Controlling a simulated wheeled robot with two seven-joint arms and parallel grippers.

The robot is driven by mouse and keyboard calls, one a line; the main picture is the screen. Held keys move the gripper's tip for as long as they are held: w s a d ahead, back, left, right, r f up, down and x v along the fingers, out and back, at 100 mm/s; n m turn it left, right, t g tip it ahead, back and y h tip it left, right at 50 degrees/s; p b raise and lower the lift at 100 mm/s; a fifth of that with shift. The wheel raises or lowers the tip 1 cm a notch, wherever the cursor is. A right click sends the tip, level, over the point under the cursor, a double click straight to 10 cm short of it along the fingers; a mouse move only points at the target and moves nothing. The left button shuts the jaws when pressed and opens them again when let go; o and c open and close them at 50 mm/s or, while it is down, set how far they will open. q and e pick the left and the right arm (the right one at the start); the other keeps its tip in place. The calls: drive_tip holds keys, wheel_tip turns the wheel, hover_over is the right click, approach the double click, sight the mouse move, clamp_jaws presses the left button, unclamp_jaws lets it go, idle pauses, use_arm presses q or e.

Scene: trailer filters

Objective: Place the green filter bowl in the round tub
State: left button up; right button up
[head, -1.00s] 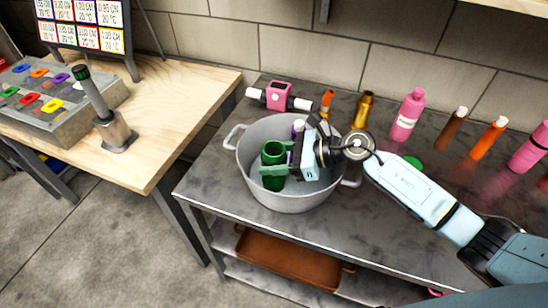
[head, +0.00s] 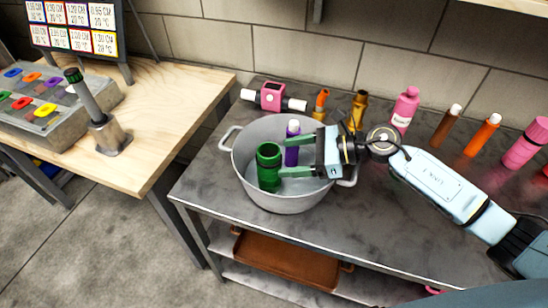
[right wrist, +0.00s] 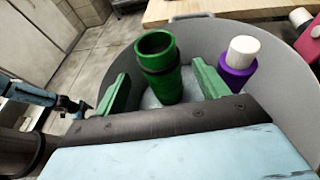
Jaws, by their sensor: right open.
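The green filter bowl (head: 268,168) stands upright inside the round grey tub (head: 290,202), towards its left side. It also shows upright, open end up, in the right wrist view (right wrist: 158,68). My right gripper (head: 286,157) is open over the tub, to the right of the bowl. Its two green fingers point at the bowl with a gap to it, and nothing is held. In the right wrist view a small blue arm with a dark end, seemingly my left gripper (right wrist: 72,106), is at the far left; its jaws are too small to read.
A purple bottle with a white cap (head: 292,146) stands in the tub beside the bowl, near my upper finger. Behind the tub are a pink filter housing (head: 270,96) and several bottles. A wooden bench (head: 170,105) stands left. The metal table's front left is clear.

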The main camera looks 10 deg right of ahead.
use_arm(q)
drive_tip(key=shift+a+f, duration=0.25)
drive_tip(key=shift+a, duration=0.25)
use_arm(e)
drive_tip(key=v, duration=0.6)
